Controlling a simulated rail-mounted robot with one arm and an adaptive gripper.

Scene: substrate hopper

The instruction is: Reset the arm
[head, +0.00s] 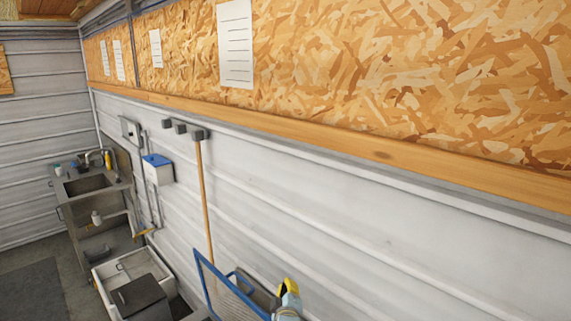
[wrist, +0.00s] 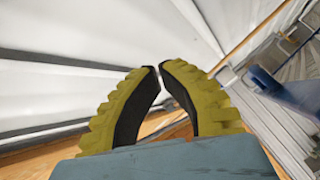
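My gripper (head: 288,286) shows at the bottom middle of the head view, yellow at its end, in front of the white wall and just right of a blue-framed mesh screen (head: 213,288). In the wrist view my gripper (wrist: 157,68) has two ribbed yellow fingers with black inner pads. Their tips come together with only a thin gap, and nothing is held between them. The lower part of my arm is cut off by the bottom edge of the head view.
A broom-like wooden handle (head: 204,200) hangs from wall clips left of my gripper. A blue-lidded box (head: 158,169) is on the wall. A sink unit (head: 88,184) and a white bin (head: 107,280) stand at left. The wall right of my gripper is bare.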

